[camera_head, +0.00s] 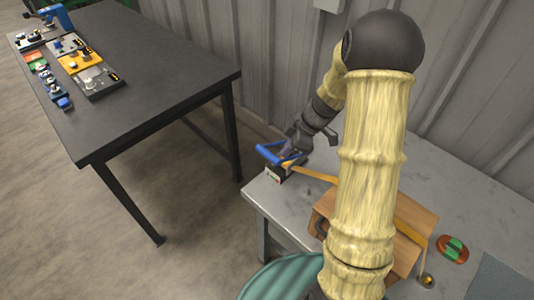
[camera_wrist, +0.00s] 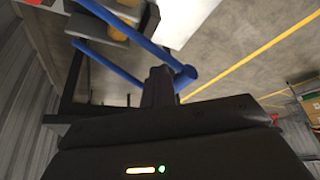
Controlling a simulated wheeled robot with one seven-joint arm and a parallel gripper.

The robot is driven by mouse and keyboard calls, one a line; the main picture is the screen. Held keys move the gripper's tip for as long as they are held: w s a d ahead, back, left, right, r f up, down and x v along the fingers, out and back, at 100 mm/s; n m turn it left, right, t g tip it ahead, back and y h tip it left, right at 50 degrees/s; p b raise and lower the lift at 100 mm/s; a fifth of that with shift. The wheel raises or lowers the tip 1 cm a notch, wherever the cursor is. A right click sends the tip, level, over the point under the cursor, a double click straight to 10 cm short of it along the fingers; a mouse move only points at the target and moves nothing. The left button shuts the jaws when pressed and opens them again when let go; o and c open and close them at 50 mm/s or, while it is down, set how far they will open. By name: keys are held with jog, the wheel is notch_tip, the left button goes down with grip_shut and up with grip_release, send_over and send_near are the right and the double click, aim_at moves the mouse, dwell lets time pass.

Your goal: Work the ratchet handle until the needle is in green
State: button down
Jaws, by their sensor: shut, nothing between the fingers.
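The blue ratchet handle (camera_head: 268,150) is at the left corner of the grey table, on the end of an orange strap (camera_head: 318,178). In the wrist view the handle (camera_wrist: 137,33) shows as blue bars meeting at a rounded end close to my fingers. My gripper (camera_head: 291,152) is at the handle, with its fingers (camera_wrist: 160,84) shut and nothing held between them. I cannot tell whether they touch the handle. A small gauge (camera_head: 275,174) with a pale face sits below the handle; its needle is too small to read.
The strap runs over a wooden crate (camera_head: 410,248) on the grey table (camera_head: 470,190). A red and green object (camera_head: 453,249) lies to the right. A dark table (camera_head: 150,65) with several devices stands at the left. A corrugated wall is behind.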

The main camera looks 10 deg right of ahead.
jog(key=v, duration=1.4)
jog(key=shift+s+r, duration=0.2)
jog(key=shift+r, duration=0.2)
jog(key=shift+a, duration=0.2)
